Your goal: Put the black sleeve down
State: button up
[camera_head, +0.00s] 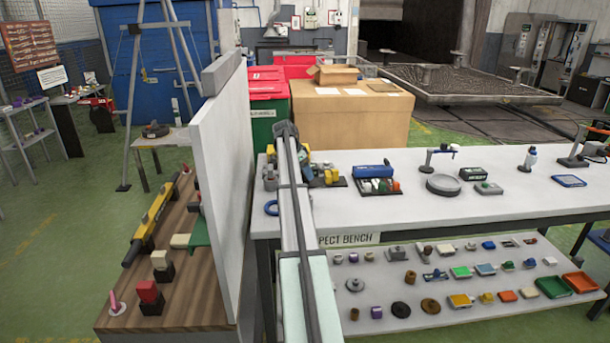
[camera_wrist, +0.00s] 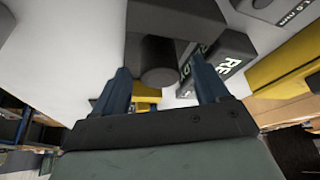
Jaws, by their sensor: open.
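The black sleeve (camera_wrist: 157,58) is a dark, round cylinder in the wrist view, up against a dark block-like shape (camera_wrist: 190,18). My gripper (camera_wrist: 160,72) has its two blue fingers apart, one on each side of the sleeve. Gaps show between the fingers and the sleeve, so it is not gripped. I cannot tell whether the sleeve rests on the dark shape or on the bench. In the head view my arm reaches over the left end of the white bench (camera_head: 330,205). I cannot make out the sleeve there.
A dark block with white lettering (camera_wrist: 233,52) and a yellow block (camera_wrist: 285,70) lie right of the fingers. On the bench a blue box (camera_head: 374,171) and a grey disc (camera_head: 443,185) stand further right. A tall pale panel (camera_head: 222,160) rises on the left.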

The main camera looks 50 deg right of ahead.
jog(key=v, duration=1)
